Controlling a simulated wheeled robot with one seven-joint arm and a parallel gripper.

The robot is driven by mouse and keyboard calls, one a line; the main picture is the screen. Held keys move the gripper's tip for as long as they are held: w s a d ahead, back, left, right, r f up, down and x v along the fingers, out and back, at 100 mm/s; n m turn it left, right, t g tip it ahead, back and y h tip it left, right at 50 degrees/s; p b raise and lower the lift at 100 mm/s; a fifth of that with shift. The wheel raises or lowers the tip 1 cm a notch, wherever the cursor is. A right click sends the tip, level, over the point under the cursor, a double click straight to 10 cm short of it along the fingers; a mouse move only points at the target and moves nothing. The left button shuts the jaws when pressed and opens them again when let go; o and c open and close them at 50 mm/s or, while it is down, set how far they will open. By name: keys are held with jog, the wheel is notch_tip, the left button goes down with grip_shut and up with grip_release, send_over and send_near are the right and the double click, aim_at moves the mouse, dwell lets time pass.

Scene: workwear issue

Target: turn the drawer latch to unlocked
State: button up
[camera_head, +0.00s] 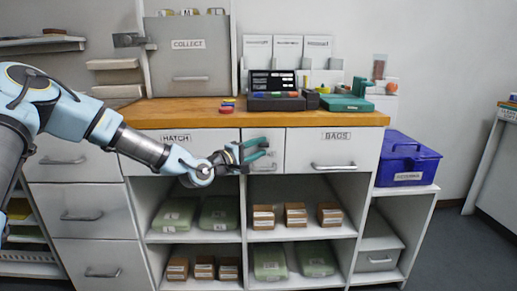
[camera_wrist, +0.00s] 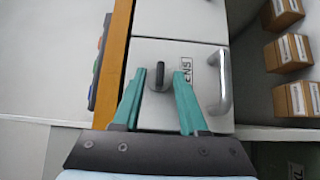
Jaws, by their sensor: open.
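The drawer latch (camera_wrist: 160,77) is a small dark knob with a grey rounded base on a narrow white drawer front (camera_wrist: 183,52). Its dark bar lies lengthwise up the wrist picture, roughly parallel to my fingers. My gripper (camera_head: 264,149) has teal fingers and is open in front of that middle drawer. In the wrist view, the latch shows between the two fingertips, with a gap on either side. I cannot tell how deep the fingers reach around it. In the head view, my gripper hides the latch. I cannot read a lock mark.
The drawer's bar handle (camera_wrist: 225,82) is right of the latch in the wrist view, beside a partly hidden label. Drawers marked HATCH (camera_head: 176,138) and BAGS (camera_head: 336,136) flank it. The wooden counter (camera_head: 190,112) is above; shelves with brown boxes (camera_head: 295,215) are below.

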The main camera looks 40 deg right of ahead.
jog(key=shift+c, duration=0.2)
grip_shut()
dwell(0.4)
